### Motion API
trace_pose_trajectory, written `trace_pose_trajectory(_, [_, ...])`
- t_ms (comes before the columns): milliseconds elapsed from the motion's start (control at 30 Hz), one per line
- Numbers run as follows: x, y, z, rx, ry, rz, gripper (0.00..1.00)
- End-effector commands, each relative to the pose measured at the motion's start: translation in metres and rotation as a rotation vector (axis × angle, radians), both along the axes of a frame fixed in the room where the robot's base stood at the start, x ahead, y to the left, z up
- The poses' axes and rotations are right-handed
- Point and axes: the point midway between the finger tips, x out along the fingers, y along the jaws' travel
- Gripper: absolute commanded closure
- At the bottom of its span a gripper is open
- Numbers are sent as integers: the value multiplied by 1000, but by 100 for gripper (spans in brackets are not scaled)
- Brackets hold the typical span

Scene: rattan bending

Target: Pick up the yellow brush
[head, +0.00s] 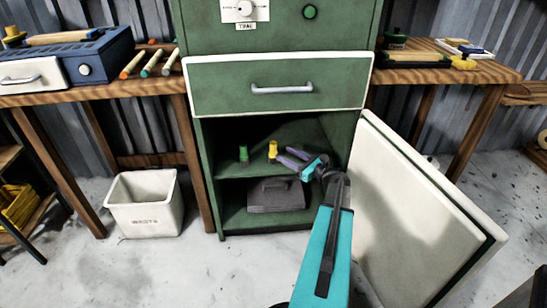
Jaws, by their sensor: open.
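A small upright yellow item (272,150), which looks like the yellow brush, stands on the upper shelf of the open green cabinet. My gripper (283,155) reaches into the cabinet just right of it. Its two purple fingers are apart and point left toward the yellow item. I see nothing between them, and I cannot tell whether a fingertip touches the item. A small green item (243,153) stands on the same shelf, further left.
A dark grey box (276,195) sits on the lower shelf. The cabinet's white door (410,215) stands open at the right, close to my arm. A closed drawer (280,85) is above the opening. A white waste bin (145,205) stands left on the floor.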

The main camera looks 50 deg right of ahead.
Motion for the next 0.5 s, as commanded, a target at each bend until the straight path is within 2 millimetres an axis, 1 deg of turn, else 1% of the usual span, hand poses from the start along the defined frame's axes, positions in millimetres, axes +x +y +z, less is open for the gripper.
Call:
trace_pose_trajectory(33, [8,0,-1,-1,0,2,53])
trace_pose_trajectory(200, [24,1,-1,0,0,2,53])
trace_pose_trajectory(500, [27,2,0,0,0,0,53])
